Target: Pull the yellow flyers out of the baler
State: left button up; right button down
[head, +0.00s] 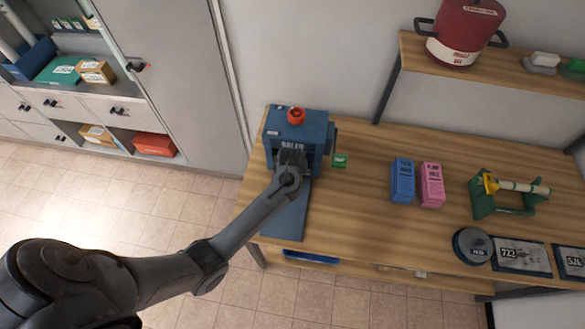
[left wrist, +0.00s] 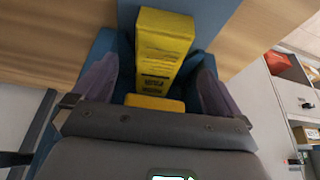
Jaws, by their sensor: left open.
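The blue baler (head: 297,127) with a red knob on top stands at the left end of the wooden table. My left gripper (head: 291,158) is at the baler's front and covers its opening in the head view. The yellow flyers (left wrist: 163,45), a printed yellow block, show in the left wrist view between the two fingers of the open left gripper (left wrist: 157,68). Gaps show between the fingers and the block. The flyers are hidden in the head view. My right gripper is not in view.
A blue bundle (head: 402,181) and a pink bundle (head: 431,185) stand right of the baler. A green-and-yellow roll holder (head: 507,193) and a grey round tin (head: 472,246) are farther right. A shelf (head: 480,68) holds a red pot (head: 466,30). Table between baler and bundles is mostly clear.

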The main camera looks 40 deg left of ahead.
pick_arm(q)
jog(key=shift+b+x, duration=0.4)
jog(key=shift+x, duration=2.05)
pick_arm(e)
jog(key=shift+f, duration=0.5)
pick_arm(q)
jog(key=shift+c, duration=0.3)
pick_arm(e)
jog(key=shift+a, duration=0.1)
pick_arm(q)
jog(key=c, duration=1.3)
jog(key=shift+s+d, duration=0.1)
jog(key=shift+s, duration=0.05)
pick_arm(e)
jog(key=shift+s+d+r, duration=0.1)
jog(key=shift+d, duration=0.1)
